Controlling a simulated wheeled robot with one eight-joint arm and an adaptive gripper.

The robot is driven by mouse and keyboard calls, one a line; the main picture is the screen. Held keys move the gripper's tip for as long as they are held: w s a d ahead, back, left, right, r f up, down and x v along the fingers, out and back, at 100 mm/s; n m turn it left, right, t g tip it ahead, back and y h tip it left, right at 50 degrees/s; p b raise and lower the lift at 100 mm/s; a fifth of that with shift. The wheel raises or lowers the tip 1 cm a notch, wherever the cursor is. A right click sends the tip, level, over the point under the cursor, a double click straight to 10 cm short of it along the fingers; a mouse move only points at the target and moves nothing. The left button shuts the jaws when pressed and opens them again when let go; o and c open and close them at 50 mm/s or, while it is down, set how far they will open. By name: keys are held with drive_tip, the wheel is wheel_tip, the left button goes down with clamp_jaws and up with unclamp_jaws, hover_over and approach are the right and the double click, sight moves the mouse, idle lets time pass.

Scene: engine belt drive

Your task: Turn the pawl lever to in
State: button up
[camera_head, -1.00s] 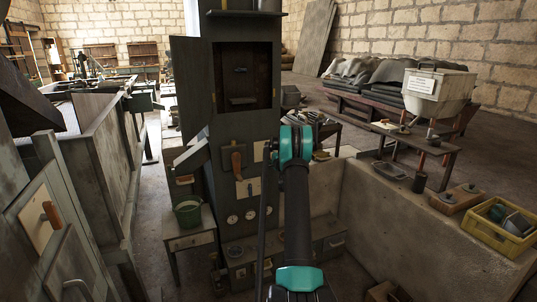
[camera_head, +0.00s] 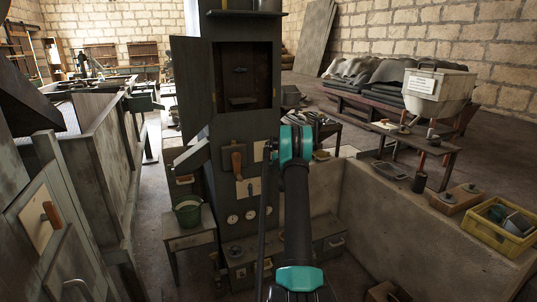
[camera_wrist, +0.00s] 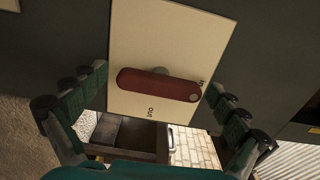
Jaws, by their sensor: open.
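The pawl lever (camera_wrist: 158,84), a dark red rounded bar, shows in the wrist view on a cream plate (camera_wrist: 150,35). It lies nearly level across the picture, its right end close to a label that reads "in". A label that reads "out" stands below it. A grey round piece shows behind its upper edge. My gripper (camera_wrist: 157,88) is open, with one finger to the left of the lever and one to the right, both apart from it. In the head view my arm hides the gripper's fingers and the lever.
The dark cabinet (camera_head: 222,145) also bears an orange-brown handle (camera_head: 237,161), a lower cream plate (camera_head: 247,188) and dials. A small table with a green bucket (camera_head: 187,212) stands to its left. A low wall (camera_head: 400,215) runs at the right, with a yellow crate (camera_head: 497,237) on it.

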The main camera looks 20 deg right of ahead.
drive_tip(key=s, duration=1.2)
drive_tip(key=shift+d, duration=0.2)
